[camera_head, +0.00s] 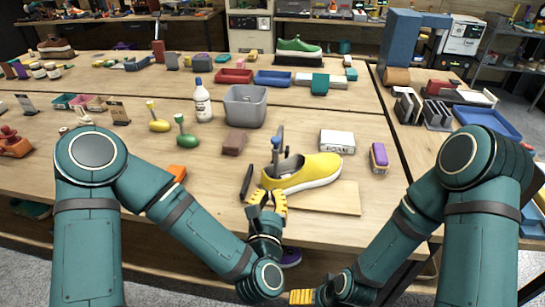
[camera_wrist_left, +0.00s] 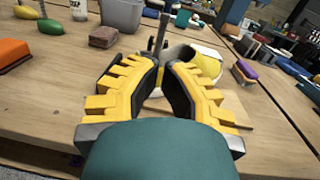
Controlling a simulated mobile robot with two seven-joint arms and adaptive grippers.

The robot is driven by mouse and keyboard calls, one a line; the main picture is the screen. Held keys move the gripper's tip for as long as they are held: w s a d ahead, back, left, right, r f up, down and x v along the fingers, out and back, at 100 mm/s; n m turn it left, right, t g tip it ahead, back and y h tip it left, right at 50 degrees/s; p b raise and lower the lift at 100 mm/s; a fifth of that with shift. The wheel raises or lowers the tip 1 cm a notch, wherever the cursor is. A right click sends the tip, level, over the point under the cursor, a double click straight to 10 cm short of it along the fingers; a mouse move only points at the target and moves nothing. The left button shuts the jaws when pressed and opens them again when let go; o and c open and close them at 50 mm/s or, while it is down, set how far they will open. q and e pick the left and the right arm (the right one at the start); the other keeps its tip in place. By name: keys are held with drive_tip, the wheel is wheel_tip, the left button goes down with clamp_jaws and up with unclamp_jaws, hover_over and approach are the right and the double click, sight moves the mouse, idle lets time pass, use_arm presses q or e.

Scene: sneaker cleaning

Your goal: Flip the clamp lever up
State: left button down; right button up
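The yellow sneaker (camera_head: 312,172) lies on a light wooden board (camera_head: 335,198), toe to the right. At its left end stands a grey clamp (camera_head: 279,146) with an upright post and a blue part. The clamp's post also shows beyond my fingertips in the left wrist view (camera_wrist_left: 159,36).
A brown block (camera_head: 233,142), a grey bin (camera_head: 245,106) and a white bottle (camera_head: 202,101) stand behind and left. An orange block (camera_head: 177,172) lies left. Bare tabletop lies between.

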sight(278, 151)
use_arm(q)
drive_tip(key=w+r, duration=0.3)
drive_tip(key=w, duration=0.8)
drive_tip(key=shift+w+d+r, duration=0.15)
drive_tip(key=shift+d, duration=0.05)
